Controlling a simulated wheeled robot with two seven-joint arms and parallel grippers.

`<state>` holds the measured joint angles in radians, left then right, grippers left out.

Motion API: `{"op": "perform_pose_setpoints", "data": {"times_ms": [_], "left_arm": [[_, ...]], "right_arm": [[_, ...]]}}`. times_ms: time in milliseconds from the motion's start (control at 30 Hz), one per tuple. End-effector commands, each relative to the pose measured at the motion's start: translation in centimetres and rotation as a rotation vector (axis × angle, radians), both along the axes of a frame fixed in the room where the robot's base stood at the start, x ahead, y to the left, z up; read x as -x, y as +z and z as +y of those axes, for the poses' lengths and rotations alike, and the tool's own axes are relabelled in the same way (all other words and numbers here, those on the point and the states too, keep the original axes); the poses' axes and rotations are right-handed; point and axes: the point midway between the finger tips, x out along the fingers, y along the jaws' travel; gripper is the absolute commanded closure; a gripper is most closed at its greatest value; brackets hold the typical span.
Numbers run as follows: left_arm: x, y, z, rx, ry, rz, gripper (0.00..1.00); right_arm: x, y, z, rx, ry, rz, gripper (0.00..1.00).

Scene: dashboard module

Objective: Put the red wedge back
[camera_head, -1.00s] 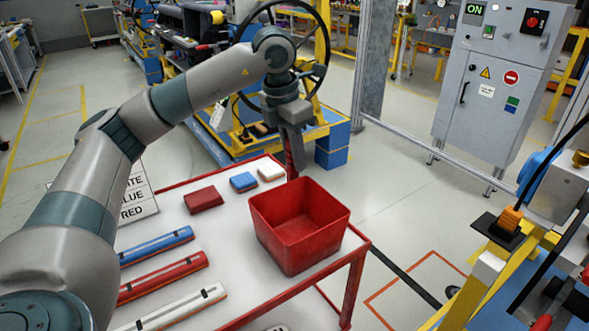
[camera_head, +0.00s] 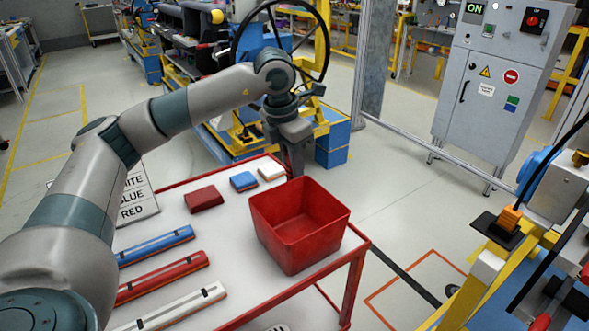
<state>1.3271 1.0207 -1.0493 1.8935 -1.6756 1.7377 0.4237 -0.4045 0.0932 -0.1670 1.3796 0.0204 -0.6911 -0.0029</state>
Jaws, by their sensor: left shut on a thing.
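My left gripper (camera_head: 296,164) points down just behind the far rim of the red bin (camera_head: 300,254), near the table's far right corner. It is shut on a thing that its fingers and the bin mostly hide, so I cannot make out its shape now. A dark red strip showed between the fingers earlier, so it may be the red wedge. A dark red block (camera_head: 204,198) lies on the table to the left of the bin. My right gripper is not in view.
A small blue block (camera_head: 243,181) and a white block (camera_head: 271,172) lie in a row with the red block. Blue (camera_head: 155,246), red (camera_head: 161,277) and white (camera_head: 174,308) bars lie nearer. A sign (camera_head: 137,199) stands at the table's left edge. The bin looks empty.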

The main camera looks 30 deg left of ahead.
Motion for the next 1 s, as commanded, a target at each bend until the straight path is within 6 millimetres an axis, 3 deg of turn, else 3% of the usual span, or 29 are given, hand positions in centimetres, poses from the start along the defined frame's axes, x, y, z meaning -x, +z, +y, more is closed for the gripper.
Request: {"op": "perform_pose_setpoints", "data": {"times_ms": [567, 767, 1000], "left_arm": [[0.0, 0.5, 0.0, 0.0, 0.0, -0.001, 0.77], [0.4, 2.9, 0.2, 0.001, -0.001, -0.004, 0.77], [1.1, 7.2, 0.4, 0.0, -0.001, -0.004, 0.77]], "right_arm": [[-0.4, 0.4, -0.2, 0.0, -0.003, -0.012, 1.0], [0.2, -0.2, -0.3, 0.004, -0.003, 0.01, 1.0], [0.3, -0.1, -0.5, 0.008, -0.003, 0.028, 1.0]]}}
